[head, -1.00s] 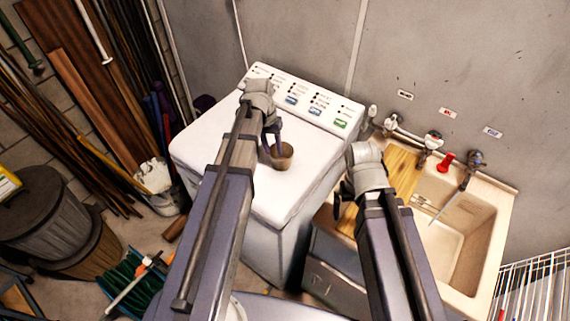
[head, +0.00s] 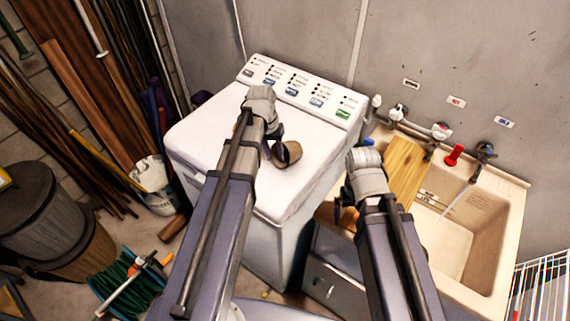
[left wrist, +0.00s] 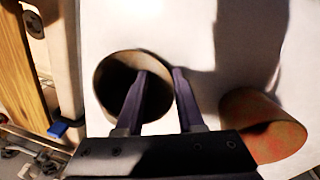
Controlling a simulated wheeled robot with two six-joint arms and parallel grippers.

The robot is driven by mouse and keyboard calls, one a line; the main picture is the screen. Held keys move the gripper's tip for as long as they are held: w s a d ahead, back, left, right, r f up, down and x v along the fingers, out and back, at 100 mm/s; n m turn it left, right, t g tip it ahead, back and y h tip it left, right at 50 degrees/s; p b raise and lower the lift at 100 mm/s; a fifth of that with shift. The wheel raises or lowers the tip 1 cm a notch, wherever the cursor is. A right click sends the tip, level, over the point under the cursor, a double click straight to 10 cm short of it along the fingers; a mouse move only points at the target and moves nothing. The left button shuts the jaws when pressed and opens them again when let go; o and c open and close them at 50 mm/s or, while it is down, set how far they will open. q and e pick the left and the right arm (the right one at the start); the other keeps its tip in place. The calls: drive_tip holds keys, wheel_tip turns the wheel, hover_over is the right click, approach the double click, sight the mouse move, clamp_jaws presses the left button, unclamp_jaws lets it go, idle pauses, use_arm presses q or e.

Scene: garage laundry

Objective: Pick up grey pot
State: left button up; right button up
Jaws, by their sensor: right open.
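The grey-brown pot (head: 290,152) is on or just above the washer top and looks tilted in the head view. The left wrist view shows its round open mouth and dark inside (left wrist: 107,88). My left gripper (head: 272,150) is at the pot: in the left wrist view (left wrist: 161,72), one finger reaches inside the mouth and the other is outside, by the rim. A gap shows between the fingers; whether they grip the wall is unclear. A second, reddish-brown pot (left wrist: 270,130) shows in the left wrist view. My right gripper (head: 345,200) is empty, left of the sink.
The white washer (head: 215,140) has a control panel along its back. A sink (head: 475,225) with taps and a wooden board (head: 402,172) is at right. Bins (head: 35,205) and a white bucket (head: 150,185) stand at left.

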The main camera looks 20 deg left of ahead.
use_arm(q)
drive_tip(key=shift+s+f, duration=0.15)
drive_tip(key=shift+s, duration=0.05)
use_arm(e)
drive_tip(key=shift+s+f, duration=0.15)
drive_tip(key=shift+s, duration=0.05)
use_arm(q)
drive_tip(key=shift+f, duration=0.1)
clamp_jaws()
use_arm(e)
drive_tip(key=shift+w+f, duration=0.1)
use_arm(q)
drive_tip(key=shift+w+r+p, duration=0.25)
drive_tip(key=shift+r+p, duration=0.4)
drive_tip(key=shift+p, duration=0.15)
use_arm(e)
drive_tip(key=shift+w+r, duration=0.15)
drive_tip(key=shift+r, duration=0.55)
use_arm(q)
wheel_tip(320, 180, up, 9)
drive_tip(key=p, duration=0.8)
drive_tip(key=shift+p, duration=0.35)
use_arm(e)
wheel_tip(320, 180, up, 9)
drive_tip(key=shift+f, duration=0.15)
